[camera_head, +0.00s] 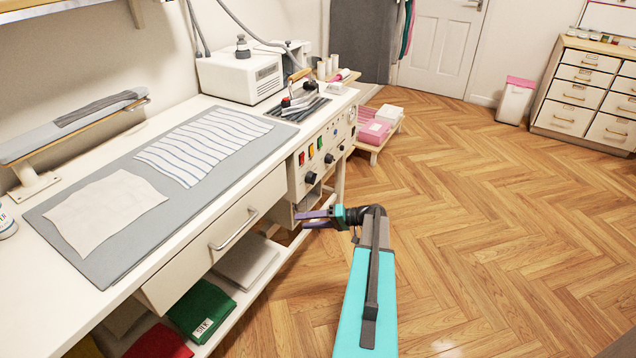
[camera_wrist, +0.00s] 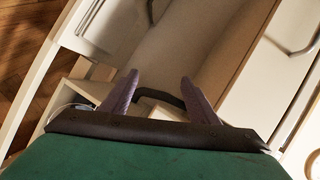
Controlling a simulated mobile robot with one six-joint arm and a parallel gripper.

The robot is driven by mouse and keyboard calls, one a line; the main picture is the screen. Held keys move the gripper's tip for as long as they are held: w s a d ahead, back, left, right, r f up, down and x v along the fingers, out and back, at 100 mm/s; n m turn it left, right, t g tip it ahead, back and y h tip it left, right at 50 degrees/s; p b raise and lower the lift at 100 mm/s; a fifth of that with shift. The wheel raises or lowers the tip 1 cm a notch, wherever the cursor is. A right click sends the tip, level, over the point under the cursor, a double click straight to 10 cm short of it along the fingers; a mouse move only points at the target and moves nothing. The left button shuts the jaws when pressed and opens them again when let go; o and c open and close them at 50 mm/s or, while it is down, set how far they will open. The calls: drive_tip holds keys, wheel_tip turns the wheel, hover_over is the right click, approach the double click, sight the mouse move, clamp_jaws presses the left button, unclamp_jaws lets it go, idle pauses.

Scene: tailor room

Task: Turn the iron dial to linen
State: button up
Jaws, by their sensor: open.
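The control panel (camera_head: 322,150) is on the front of the worktable, at its far right end. It carries black dials, one (camera_head: 310,178) low at its left and another (camera_head: 329,158) further right, with small coloured switches above. I cannot read any label such as linen, or tell which dial is the iron's. The iron (camera_head: 297,98) stands on a dark rest on the tabletop above the panel. My gripper (camera_head: 303,219) is open and empty, below and in front of the panel, apart from the dials.
A drawer (camera_head: 225,235) with a bar handle is left of the panel. A lower shelf (camera_head: 278,262) holds folded cloths, including a green one (camera_head: 203,311). Striped fabric (camera_head: 203,145) lies on the grey mat (camera_head: 70,235). The wooden floor (camera_head: 480,230) to the right is clear.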

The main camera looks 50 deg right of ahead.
sight(312, 178)
drive_tip(key=s+d+r+t+h, duration=0.1)
drive_tip(key=s+d+r+t, duration=0.1)
drive_tip(key=d, duration=0.6)
drive_tip(key=s+d+r+t+h+b, duration=0.1)
drive_tip(key=s+d+r+t, duration=0.1)
drive_tip(key=s+d+r, duration=0.2)
drive_tip(key=d+r, duration=0.3)
drive_tip(key=d, duration=0.1)
drive_tip(key=shift+s+d+r+t, duration=0.15)
drive_tip(key=shift+s+d+t, duration=0.15)
drive_tip(key=shift+s+d, duration=0.1)
drive_tip(key=shift+w, duration=0.15)
drive_tip(key=p+x, duration=0.1)
drive_tip(key=x, duration=1.2)
drive_tip(key=shift+w+p, duration=0.3)
drive_tip(key=shift+a, duration=0.1)
drive_tip(key=c, duration=0.9)
drive_tip(key=shift+a, duration=0.2)
drive_tip(key=shift+c, duration=0.7)
drive_tip(key=shift+d, duration=0.15)
